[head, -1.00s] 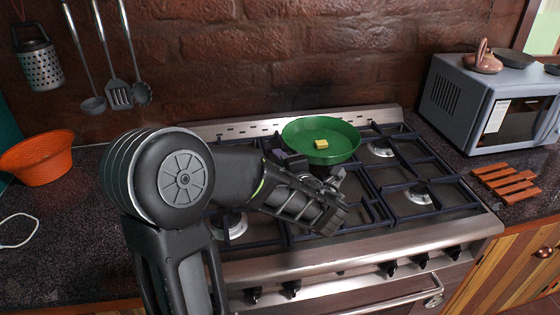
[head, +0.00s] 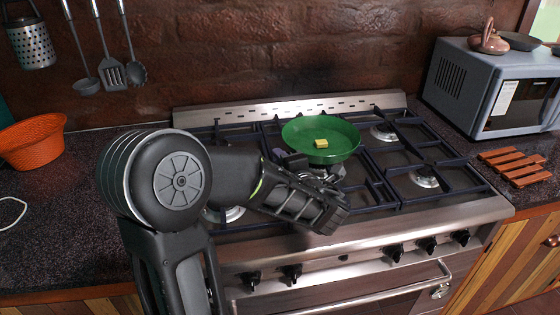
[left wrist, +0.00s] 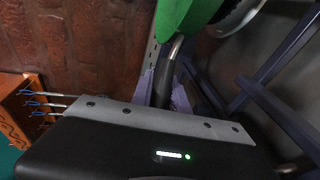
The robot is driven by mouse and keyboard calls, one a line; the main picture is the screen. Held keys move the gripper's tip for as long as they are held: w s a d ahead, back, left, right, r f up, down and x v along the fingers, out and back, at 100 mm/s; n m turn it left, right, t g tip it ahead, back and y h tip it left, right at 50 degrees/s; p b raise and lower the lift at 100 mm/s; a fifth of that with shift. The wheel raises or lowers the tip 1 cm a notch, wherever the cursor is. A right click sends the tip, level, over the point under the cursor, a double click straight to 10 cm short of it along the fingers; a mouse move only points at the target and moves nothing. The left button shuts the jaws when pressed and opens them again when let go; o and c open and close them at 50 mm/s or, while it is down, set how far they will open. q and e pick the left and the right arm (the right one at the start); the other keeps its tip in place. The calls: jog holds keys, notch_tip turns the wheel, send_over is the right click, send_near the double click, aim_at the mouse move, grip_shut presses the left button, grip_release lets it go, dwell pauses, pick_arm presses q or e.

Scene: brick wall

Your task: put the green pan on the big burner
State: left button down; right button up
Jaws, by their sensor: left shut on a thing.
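The green pan (head: 347,146) is over the middle of the stove, with a small yellow block (head: 321,143) inside it. My left gripper (head: 325,175) is at the near side of the pan, shut on its handle. In the left wrist view the dark handle (left wrist: 166,78) runs up from the gripper to the green pan (left wrist: 180,12). Burners show at the back right (head: 383,132), front right (head: 424,177) and front left (head: 225,213). I cannot tell which burner is biggest. My right gripper is out of view.
Dark grates cover the stove (head: 370,235). A grey microwave (head: 465,85) and a wooden trivet (head: 515,167) are on the right counter. An orange basket (head: 32,143) is at left.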

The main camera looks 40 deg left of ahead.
pick_arm(q)
jog(key=shift+f, duration=0.3)
dwell(0.5)
jog(key=c, duration=1.3)
grip_release()
jog(key=shift+o, duration=0.6)
jog(key=shift+f, duration=0.2)
jog(key=v, duration=0.4)
jog(key=shift+d+r, duration=0.2)
jog(key=shift+d, duration=0.05)
jog(key=b+v, duration=0.3)
jog(key=shift+s+d, duration=0.15)
